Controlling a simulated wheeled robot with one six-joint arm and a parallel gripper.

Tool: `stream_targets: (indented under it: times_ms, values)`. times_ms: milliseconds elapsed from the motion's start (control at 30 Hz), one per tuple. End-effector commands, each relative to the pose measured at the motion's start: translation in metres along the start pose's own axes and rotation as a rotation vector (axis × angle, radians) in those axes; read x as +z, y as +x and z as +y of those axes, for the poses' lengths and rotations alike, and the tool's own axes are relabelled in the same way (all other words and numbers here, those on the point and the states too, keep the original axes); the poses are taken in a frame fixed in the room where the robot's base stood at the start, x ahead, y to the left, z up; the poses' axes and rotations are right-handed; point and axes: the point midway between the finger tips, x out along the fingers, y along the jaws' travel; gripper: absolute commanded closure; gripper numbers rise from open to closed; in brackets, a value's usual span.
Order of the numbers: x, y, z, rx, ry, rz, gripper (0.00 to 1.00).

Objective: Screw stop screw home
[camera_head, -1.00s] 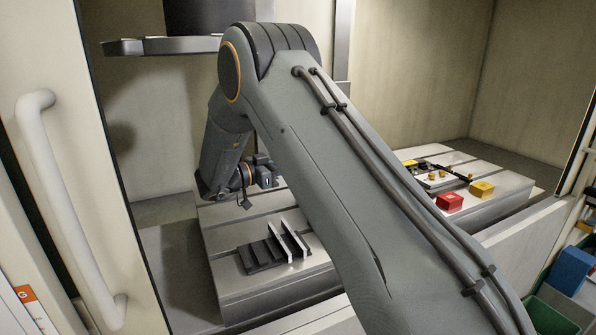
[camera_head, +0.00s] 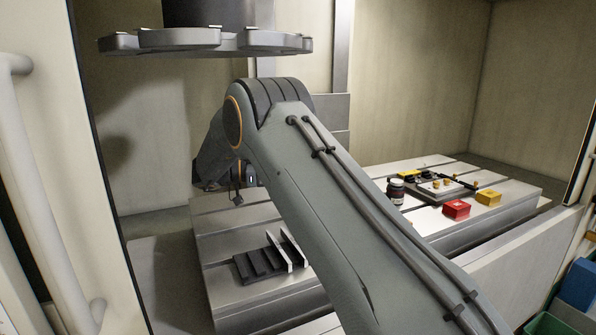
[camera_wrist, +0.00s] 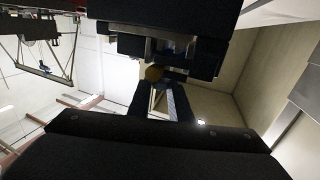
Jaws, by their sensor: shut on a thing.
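My gripper (camera_wrist: 156,88) shows in the wrist view as two dark fingers, shut on a small round brass-coloured piece that looks like the stop screw (camera_wrist: 154,73). Its thread and lower end cannot be made out. In the head view my arm hides most of the gripper, and the held piece is not visible there. A dark mould base plate (camera_head: 465,184) with a pale block and several small brass-coloured pieces lies on the right-hand slotted table. My gripper is well to the left of it, over the left table. The screw's hole cannot be made out.
A dark jar (camera_head: 395,191) stands left of the plate. A red box (camera_head: 456,209) and a yellow box (camera_head: 488,198) stand in front of it. A black slotted rack (camera_head: 260,264) with light plates sits on the left table (camera_head: 225,215). A grey disc-like machine part (camera_head: 180,38) hangs above my arm.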

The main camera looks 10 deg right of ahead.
Motion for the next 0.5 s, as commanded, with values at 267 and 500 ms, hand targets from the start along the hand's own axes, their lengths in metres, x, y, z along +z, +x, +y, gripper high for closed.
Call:
stream_targets:
  times_ms: [267,500]
  values:
    - [-0.0028,0.0009,-0.0005,0.0,0.004,0.002,0.7]
    - [-0.0014,-0.0006,-0.0002,-0.002,0.002,0.001,0.63]
